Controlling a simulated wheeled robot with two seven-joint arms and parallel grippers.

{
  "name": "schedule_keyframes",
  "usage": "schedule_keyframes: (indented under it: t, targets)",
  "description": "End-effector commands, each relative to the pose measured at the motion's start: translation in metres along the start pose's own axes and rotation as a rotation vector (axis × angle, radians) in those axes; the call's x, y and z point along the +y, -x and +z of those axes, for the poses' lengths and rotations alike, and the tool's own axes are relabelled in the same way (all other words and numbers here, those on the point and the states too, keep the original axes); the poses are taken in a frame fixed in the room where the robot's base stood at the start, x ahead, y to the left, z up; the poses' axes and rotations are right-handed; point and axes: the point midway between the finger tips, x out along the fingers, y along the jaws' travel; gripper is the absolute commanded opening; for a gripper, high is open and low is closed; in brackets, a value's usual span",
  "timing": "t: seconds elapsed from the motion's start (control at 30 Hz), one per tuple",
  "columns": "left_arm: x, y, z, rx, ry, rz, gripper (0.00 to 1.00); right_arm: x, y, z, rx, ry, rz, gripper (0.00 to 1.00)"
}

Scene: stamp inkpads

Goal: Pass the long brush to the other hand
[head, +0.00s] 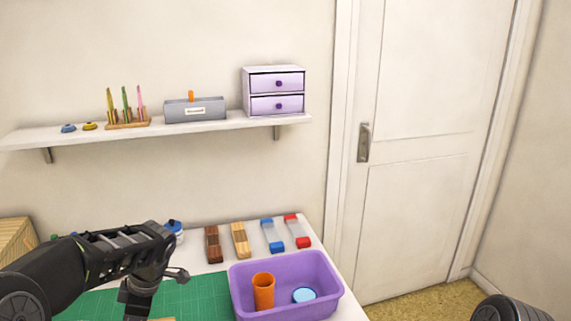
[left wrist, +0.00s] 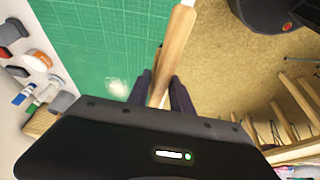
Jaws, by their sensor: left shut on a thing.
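The long brush (left wrist: 174,50) shows in the left wrist view as a pale wooden handle with a whitish part at the top edge of the picture. My left gripper (left wrist: 163,90) is shut on the wooden handle, with one dark finger on each side. The brush is over the edge of the green mat (left wrist: 95,45). In the head view my left gripper (head: 138,300) points down over the mat (head: 195,297); the brush is mostly hidden or cut off there. My right gripper is not in view; only a dark part of my right arm shows at the lower right.
A purple bin (head: 335,293) holds an orange cup (head: 263,291) and a light blue round thing (head: 304,295). Behind it lie several wooden, blue and red blocks (head: 240,240). A wall shelf (head: 230,124) holds small items. In the left wrist view, wooden rods (left wrist: 290,110) stand at the right.

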Motion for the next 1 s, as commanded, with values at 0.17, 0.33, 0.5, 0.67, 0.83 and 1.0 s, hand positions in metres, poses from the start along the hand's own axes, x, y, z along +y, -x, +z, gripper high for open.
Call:
schedule_keyframes:
  t: [0.17,0.33,0.5,0.67,0.83,1.0]
  targets:
    - [0.009,-0.002,0.009,0.0,-0.169,0.07,0.0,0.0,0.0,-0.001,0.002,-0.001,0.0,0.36]
    - [0.017,-0.005,0.028,0.0,-0.417,0.173,0.0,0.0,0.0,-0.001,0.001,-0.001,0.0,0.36]
    - [0.022,-0.005,0.054,-0.001,-0.725,0.301,0.0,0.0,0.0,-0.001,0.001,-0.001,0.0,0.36]
    - [0.023,0.003,0.09,-0.002,-1.092,0.456,0.0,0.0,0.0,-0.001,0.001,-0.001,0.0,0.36]
    - [0.016,0.018,0.13,-0.001,-1.449,0.606,0.0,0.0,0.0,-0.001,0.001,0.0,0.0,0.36]
    - [0.0,0.035,0.161,-0.001,-1.672,0.697,0.0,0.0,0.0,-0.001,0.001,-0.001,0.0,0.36]
